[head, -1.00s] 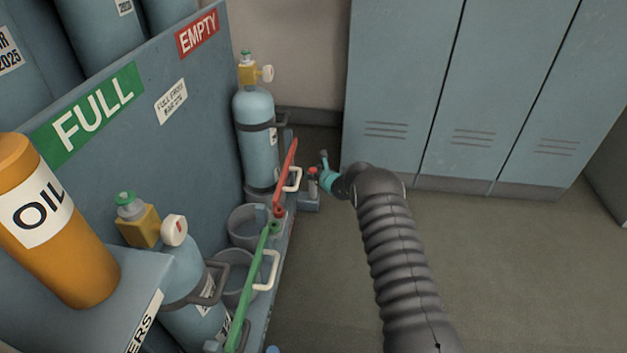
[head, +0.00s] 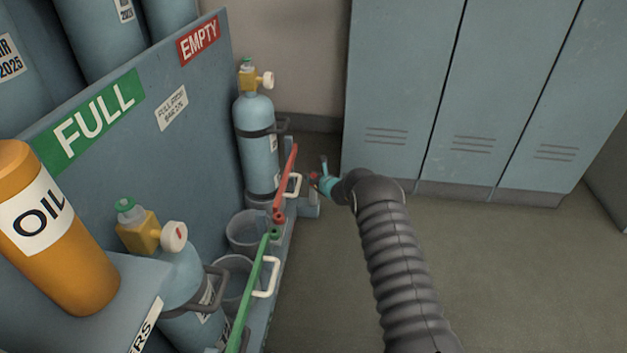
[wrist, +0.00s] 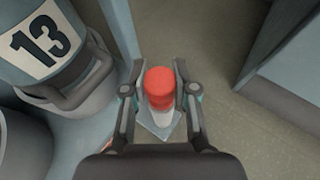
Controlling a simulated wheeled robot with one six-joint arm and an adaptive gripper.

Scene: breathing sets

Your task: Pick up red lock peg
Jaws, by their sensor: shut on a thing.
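The red lock peg (wrist: 159,86) has a red cylindrical head above a paler lower part. In the wrist view it stands between the two fingers of my gripper (wrist: 160,92), which are closed against its sides. In the head view the peg's red top (head: 314,176) shows small at the tip of my gripper (head: 322,179), beside the far end of the rack. The lower part of the peg reaches down toward a small grey-blue plate (wrist: 162,126). I cannot tell whether it still sits in it.
A cylinder marked 13 (wrist: 45,45) stands close left in the wrist view. In the head view, a red bar (head: 286,182) and a green bar (head: 252,290) run along the rack front. Blue lockers (head: 470,100) stand behind; the floor (head: 500,270) is clear.

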